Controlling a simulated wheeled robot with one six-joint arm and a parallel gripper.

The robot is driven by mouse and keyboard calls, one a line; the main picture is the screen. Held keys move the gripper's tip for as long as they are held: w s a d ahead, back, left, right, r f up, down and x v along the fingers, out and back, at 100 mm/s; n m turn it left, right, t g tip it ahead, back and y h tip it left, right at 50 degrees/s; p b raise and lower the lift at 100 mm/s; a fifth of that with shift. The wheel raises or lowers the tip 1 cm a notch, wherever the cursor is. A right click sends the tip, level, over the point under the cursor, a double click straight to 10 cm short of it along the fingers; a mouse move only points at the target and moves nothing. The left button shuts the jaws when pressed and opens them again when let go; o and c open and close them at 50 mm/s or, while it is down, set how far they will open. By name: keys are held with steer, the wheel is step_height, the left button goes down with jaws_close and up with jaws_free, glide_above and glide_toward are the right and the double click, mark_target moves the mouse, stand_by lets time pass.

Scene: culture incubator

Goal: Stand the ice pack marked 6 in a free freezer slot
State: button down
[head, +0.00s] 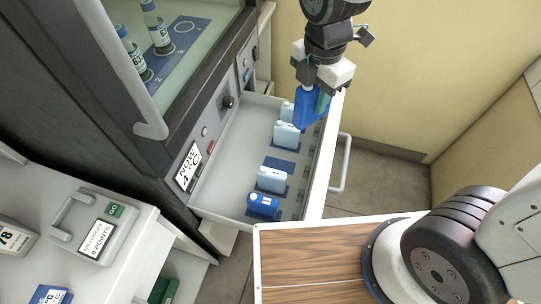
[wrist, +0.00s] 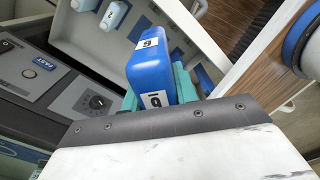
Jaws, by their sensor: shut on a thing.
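The blue ice pack (head: 308,110) is held in my gripper (head: 316,97) over the far right part of the open freezer drawer. In the wrist view the ice pack (wrist: 146,68) shows two white labels with 6. The teal fingers (wrist: 183,84) of my gripper are shut on it. The drawer (head: 228,160) holds a row of standing packs: light blue ones (head: 286,135) and (head: 271,180), another partly hidden behind the held pack, and a darker blue one (head: 263,206) at the near end. A bare blue slot (head: 281,166) lies between two light blue packs.
The drawer's outer wall (head: 325,165) and handle (head: 345,163) are on the right. The incubator's glass door (head: 160,60) with bottles and its handle (head: 137,95) stand left of the drawer. A wooden top (head: 310,260) is in front, and a white counter (head: 70,250) at lower left.

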steer(key=shift+w+a+f+m, duration=1)
steer(key=shift+f+m, duration=0.8)
steer(key=shift+f, duration=3.55)
steer(key=shift+w+a+f+m, duration=1.05)
steer(key=shift+f+m, duration=0.75)
steer(key=shift+f, duration=3.6)
steer(key=shift+w+a+f+m, duration=0.7)
steer(key=shift+w+f+m, duration=0.85)
steer(key=shift+f, duration=3.8)
steer(key=shift+s+f+m, duration=0.1)
steer(key=shift+s+m, duration=0.15)
steer(key=shift+s, duration=0.05)
steer(key=shift+f, duration=0.1)
steer(key=c, duration=1.1)
jaws_free()
